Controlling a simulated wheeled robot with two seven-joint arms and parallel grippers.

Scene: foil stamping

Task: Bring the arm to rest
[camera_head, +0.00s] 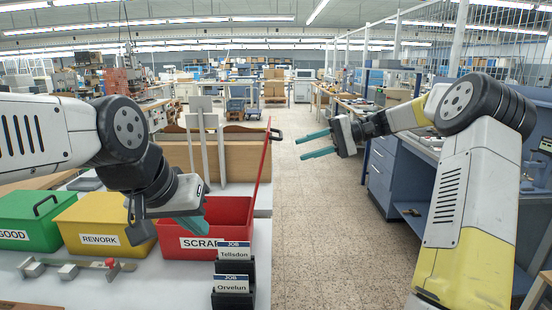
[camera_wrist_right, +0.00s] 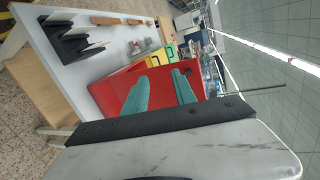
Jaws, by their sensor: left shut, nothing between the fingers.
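My left arm comes in from the left, and its gripper (camera_head: 196,222) is shut with teal fingers pointing down. It hangs in front of or over the left end of the red SCRAP bin (camera_head: 236,212), and I cannot tell its exact height. My right arm reaches in from the right. Its gripper (camera_head: 318,145) is open and empty, with two teal fingers apart and pointing left over the aisle. The same open gripper shows in the right wrist view (camera_wrist_right: 160,92), with the red bin (camera_wrist_right: 110,92) in the background.
A green GOOD bin (camera_head: 26,219) and a yellow REWORK bin (camera_head: 98,226) stand left of the red bin on the white table (camera_head: 150,280). Two black JOB holders (camera_head: 232,298) stand at its right edge. A blue bench (camera_head: 384,168) is at right. The floor aisle (camera_head: 310,220) is clear.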

